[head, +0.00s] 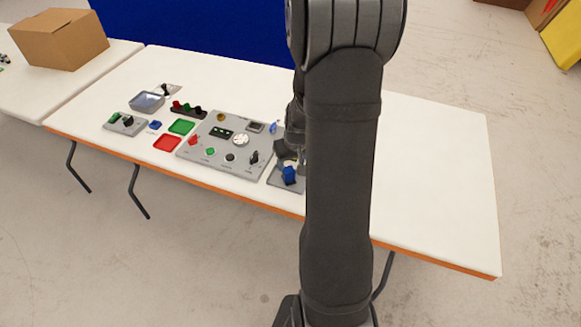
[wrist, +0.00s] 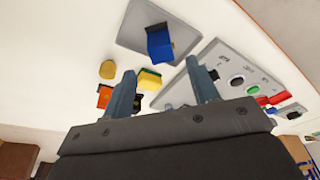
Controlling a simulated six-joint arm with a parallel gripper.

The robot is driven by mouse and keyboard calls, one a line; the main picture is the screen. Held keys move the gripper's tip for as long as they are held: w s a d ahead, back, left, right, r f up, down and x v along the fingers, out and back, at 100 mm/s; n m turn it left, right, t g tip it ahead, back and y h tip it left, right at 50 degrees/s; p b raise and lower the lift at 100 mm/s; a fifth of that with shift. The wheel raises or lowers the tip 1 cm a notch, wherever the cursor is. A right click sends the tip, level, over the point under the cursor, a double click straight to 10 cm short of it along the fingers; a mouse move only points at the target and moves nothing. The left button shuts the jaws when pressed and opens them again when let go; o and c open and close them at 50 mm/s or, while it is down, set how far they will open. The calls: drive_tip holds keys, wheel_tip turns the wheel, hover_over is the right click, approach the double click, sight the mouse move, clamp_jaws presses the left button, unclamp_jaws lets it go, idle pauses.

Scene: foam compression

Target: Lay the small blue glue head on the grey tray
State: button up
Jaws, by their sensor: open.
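A blue block-like piece (head: 290,175) rests on a flat grey tray (head: 273,181) at the table's front edge, partly behind my arm. In the wrist view the blue piece (wrist: 159,43) is on the grey tray (wrist: 133,31), beyond my fingertips. A smaller blue piece (head: 274,127) stands by the grey panel's right edge. I cannot tell for certain which blue piece is the glue head. My gripper (wrist: 161,66) is open, its fingers apart, with nothing visibly held between them.
A large grey panel (head: 264,159) with knobs and buttons is left of the tray. Red (head: 167,143) and green (head: 181,126) trays lie farther left. A yellow-green block (wrist: 149,79) and an orange-black piece (wrist: 104,96) are near my fingers. The table's right side is clear.

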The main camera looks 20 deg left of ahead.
sight(290, 172)
drive_tip(key=shift+v, duration=2)
drive_tip(key=shift+f, duration=0.15)
drive_tip(key=x, duration=1.2)
